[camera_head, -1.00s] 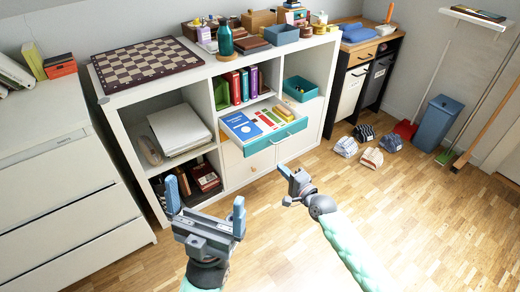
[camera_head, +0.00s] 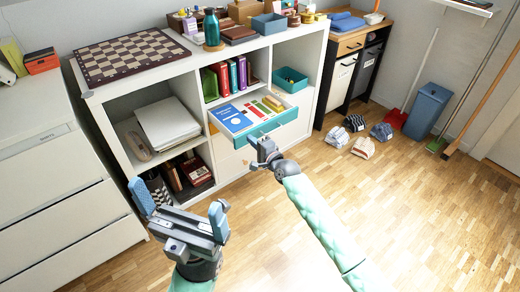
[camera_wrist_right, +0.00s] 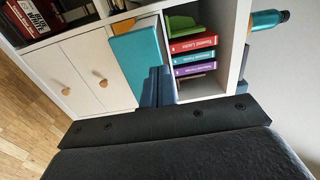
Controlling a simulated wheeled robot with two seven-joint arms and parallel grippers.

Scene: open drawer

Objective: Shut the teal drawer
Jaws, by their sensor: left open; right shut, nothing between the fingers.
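The teal drawer (camera_head: 266,130) stands pulled out of the white shelf unit in the head view. A blue booklet and several small coloured items lie inside it. Its teal front (camera_wrist_right: 137,60) also shows in the right wrist view. My right gripper (camera_head: 257,141) is shut and empty, with its fingertips close to the drawer front. In the right wrist view its blue fingertips (camera_wrist_right: 158,82) overlap the edge of the teal front; I cannot tell whether they touch it. My left gripper (camera_head: 180,208) is open and empty, to the left and well apart from the drawer.
The white shelf unit (camera_head: 104,112) holds a chessboard (camera_head: 130,54) and a teal bottle (camera_head: 211,30) on top. A white chest of drawers (camera_head: 55,190) stands at the left. Several caps (camera_head: 363,147) lie on the floor at the right. The wooden floor in front is clear.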

